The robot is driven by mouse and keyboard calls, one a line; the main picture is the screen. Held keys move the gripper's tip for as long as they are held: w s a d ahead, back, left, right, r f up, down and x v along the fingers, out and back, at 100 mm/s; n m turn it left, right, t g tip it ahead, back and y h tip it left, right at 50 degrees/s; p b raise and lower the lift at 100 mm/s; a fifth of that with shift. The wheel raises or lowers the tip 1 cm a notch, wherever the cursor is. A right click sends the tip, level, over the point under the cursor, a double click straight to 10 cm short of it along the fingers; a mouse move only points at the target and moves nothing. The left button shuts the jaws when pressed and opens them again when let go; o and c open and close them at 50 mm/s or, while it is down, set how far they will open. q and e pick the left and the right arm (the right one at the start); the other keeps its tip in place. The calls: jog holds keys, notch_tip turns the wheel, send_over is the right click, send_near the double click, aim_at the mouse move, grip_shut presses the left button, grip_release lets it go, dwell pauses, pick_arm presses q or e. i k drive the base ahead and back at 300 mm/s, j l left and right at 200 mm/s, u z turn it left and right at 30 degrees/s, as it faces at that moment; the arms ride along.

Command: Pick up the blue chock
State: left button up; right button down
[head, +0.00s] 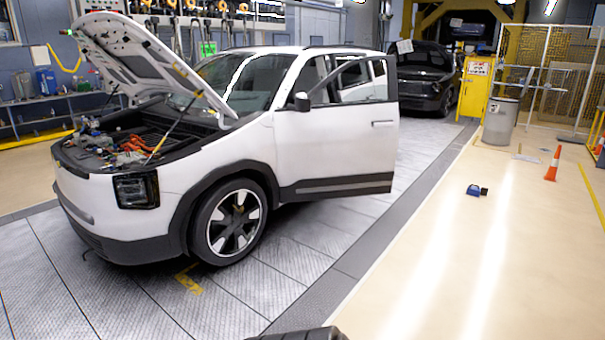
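The blue chock (474,190) lies on the beige floor at the right in the head view, small and far off. It is blue with a dark part on its right side. Nothing is touching it from above, and the floor around it is bare. Neither of my grippers shows in this view.
A white car (230,150) with raised hood and open front door stands at left on grey floor plates. An orange cone (554,165), grey bin (499,122) and yellow cabinet (475,90) stand beyond the chock. The beige floor before the chock is clear. A dark object edge shows at bottom centre.

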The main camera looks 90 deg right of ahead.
aim_at(473, 191)
jog(key=z, duration=3.95)
jog(key=i+l+z, duration=0.15)
jog(key=i, duration=4.05)
jog(key=i+u, duration=0.1)
jog(key=i, duration=1.05)
jog(key=i+l+u, duration=0.1)
jog(key=i, duration=1)
jog(key=i+j+u, duration=0.15)
jog(key=i+u, duration=0.15)
jog(key=i, duration=0.3)
jog(key=i+u, duration=0.25)
jog(key=i, duration=0.4)
jog(key=i+l+u, duration=0.1)
jog(key=i+u, duration=0.2)
jog(key=i, duration=0.3)
jog(key=i+l+u, duration=0.25)
jog(key=i, duration=1.1)
jog(key=i+j+z, duration=0.15)
jog(key=i, duration=0.6)
jog(key=i+j, duration=0.15)
jog(key=i, duration=0.55)
jog(key=l+z, duration=0.05)
